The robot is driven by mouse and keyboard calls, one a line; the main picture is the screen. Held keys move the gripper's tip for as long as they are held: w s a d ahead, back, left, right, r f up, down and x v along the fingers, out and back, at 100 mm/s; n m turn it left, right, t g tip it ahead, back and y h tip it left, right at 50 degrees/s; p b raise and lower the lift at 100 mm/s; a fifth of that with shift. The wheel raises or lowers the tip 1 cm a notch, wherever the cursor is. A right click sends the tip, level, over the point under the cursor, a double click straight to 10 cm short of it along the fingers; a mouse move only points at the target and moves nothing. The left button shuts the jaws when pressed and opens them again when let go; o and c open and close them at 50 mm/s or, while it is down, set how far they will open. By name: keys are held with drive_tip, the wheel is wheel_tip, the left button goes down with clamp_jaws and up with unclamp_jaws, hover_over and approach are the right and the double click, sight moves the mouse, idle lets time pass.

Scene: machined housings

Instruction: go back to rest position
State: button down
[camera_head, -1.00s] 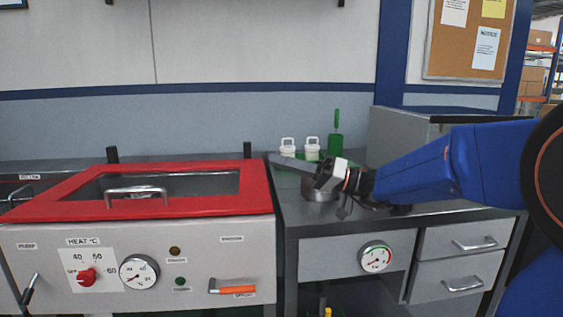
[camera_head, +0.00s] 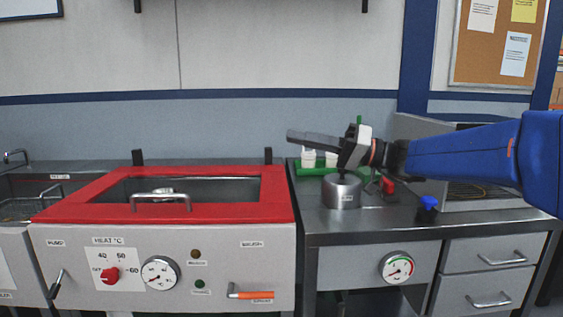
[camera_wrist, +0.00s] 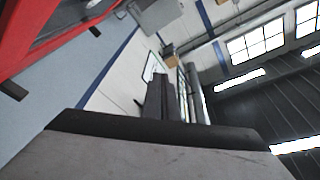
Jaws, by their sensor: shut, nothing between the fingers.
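My gripper (camera_head: 318,140) is shut and empty, with its fingers pointing left above the steel counter. It hovers over a round metal pot (camera_head: 342,192) and does not appear to touch it. In the wrist view my gripper's dark fingers (camera_wrist: 165,100) point away over a tilted scene of wall, ceiling and windows. My blue arm reaches in from the right in the head view.
The red-framed basin (camera_head: 60,208) stands at left, with its handle (camera_head: 162,196). White containers in a green tray (camera_head: 308,171) sit behind the gripper. A red knob (camera_head: 387,186) and a blue knob (camera_head: 428,202) are on the counter (camera_head: 380,222).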

drive_tip(key=s+d+f+m+g+h, duration=0.1)
drive_tip(key=s+f+m+h, duration=0.1)
drive_tip(key=s+f+h, duration=0.55)
drive_tip(key=s+d+f+m+g+h, duration=0.1)
drive_tip(key=s+f+m+h, duration=0.1)
drive_tip(key=s+f, duration=0.9)
drive_tip(key=s+d+f+m+t+h, duration=0.1)
drive_tip(key=s+d+f+h, duration=0.2)
drive_tip(key=d+f+h, duration=0.2)
drive_tip(key=s+d+f+m+t+h, duration=0.1)
drive_tip(key=s+d+f+h, duration=0.3)
drive_tip(key=d+f, duration=0.8)
drive_tip(key=shift+s+m+h, duration=0.25)
drive_tip(key=shift+m+h, duration=0.15)
drive_tip(key=shift+h, duration=0.05)
drive_tip(key=shift+a, duration=0.1)
